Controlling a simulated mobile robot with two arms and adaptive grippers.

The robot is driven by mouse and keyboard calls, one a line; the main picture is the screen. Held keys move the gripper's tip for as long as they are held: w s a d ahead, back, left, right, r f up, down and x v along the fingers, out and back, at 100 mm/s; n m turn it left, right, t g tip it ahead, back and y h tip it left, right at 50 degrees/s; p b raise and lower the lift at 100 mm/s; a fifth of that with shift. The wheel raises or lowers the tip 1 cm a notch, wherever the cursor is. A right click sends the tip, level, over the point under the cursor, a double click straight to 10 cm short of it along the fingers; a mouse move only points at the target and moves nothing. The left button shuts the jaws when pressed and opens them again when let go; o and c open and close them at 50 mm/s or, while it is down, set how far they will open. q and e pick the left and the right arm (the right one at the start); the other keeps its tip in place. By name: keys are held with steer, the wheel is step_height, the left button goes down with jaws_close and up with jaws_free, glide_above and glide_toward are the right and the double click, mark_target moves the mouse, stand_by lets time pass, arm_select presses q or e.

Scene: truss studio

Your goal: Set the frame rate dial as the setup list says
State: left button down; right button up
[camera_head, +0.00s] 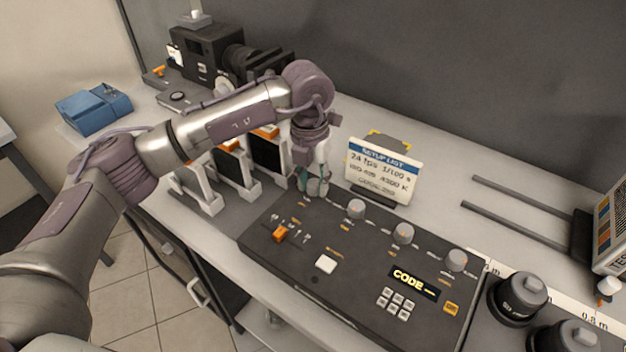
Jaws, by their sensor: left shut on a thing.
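The setup list (382,170) is a white card with a blue header, standing behind the control panel. Its top line reads "24 fps 1/100 s"; the lines below are less clear, with an ISO value and a K value. The dark control panel (345,262) has a row of dials along its back edge. My left gripper (314,187) points down at the left end of this row and is shut on the leftmost dial, which the fingers mostly hide. The dial's label and setting cannot be read. My right gripper is not in view.
Three more grey dials (356,209) run to the right. The panel also has an orange switch (281,233), a white button (326,264), a keypad (396,303) and a "CODE" display (413,282). Upright dark plates (268,152) stand close left of the gripper. A camera (205,55) is behind.

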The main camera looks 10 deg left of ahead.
mark_target(310, 183)
arm_select(q)
steer(key=c, duration=0.8)
jaws_free()
steer(key=r, duration=1.2)
steer(key=shift+w+a, duration=0.1)
steer(key=shift+a, duration=0.2)
